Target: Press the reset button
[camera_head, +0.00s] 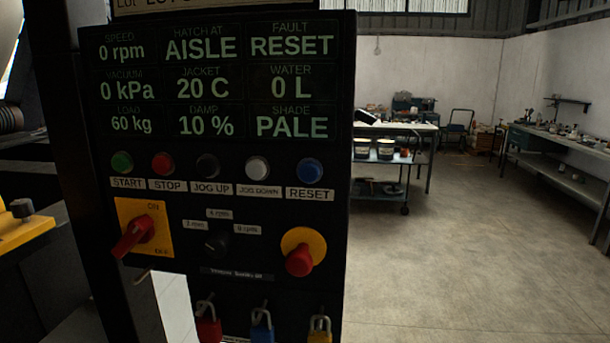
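The blue reset button (309,170) is at the right end of a row of buttons on a dark control panel (340,230). A label reading RESET (310,194) sits just under it. The panel's display (205,85) shows FAULT RESET, HATCH AT AISLE and 0 rpm in green letters. Nothing covers the button. Neither of my grippers is in view.
Green start (122,163), red stop (163,164), black jog up (207,166) and white jog down (257,168) buttons share the row. Below are a red rotary switch (133,236), a red mushroom button (299,261) and padlocks (262,331). Open floor (470,260) lies right.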

